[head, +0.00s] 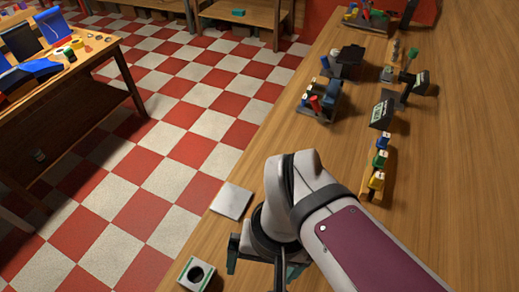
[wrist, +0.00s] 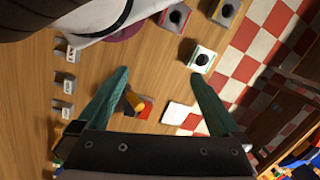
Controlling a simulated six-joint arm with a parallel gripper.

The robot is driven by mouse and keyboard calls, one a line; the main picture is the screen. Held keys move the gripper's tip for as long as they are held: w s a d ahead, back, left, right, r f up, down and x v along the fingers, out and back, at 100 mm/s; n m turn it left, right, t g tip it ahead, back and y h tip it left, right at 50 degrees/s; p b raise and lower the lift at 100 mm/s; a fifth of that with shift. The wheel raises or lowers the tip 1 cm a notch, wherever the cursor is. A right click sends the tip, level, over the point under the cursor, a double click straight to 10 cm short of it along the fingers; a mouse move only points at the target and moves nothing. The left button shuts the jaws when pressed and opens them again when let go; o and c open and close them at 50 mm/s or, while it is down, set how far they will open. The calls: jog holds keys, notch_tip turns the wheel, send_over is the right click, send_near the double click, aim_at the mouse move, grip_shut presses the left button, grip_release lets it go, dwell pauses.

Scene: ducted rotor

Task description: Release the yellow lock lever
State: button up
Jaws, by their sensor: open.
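A yellow-orange lever-like piece (wrist: 134,101) shows in the wrist view, just right of my left-hand finger. It sits beside a small block with a red face (wrist: 146,106). I take it for the lock lever; its pivot and base are partly hidden by my gripper body. My gripper (wrist: 160,73) is open, its two teal fingers spread wide, with nothing held. The piece appears below the fingers, and I see no contact. In the head view my gripper (head: 256,275) is over the near end of the wooden bench; my arm hides what is under it, and I cannot make out the lever there.
A pale square plate (head: 231,200) lies near the bench edge. A block with a dark round hole (head: 195,274) stands at the bottom; similar blocks (wrist: 175,18) show in the wrist view. Small colored blocks (head: 376,181) and devices (head: 321,101) stand further along the bench.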

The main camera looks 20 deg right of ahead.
jog(key=shift+c, duration=0.2)
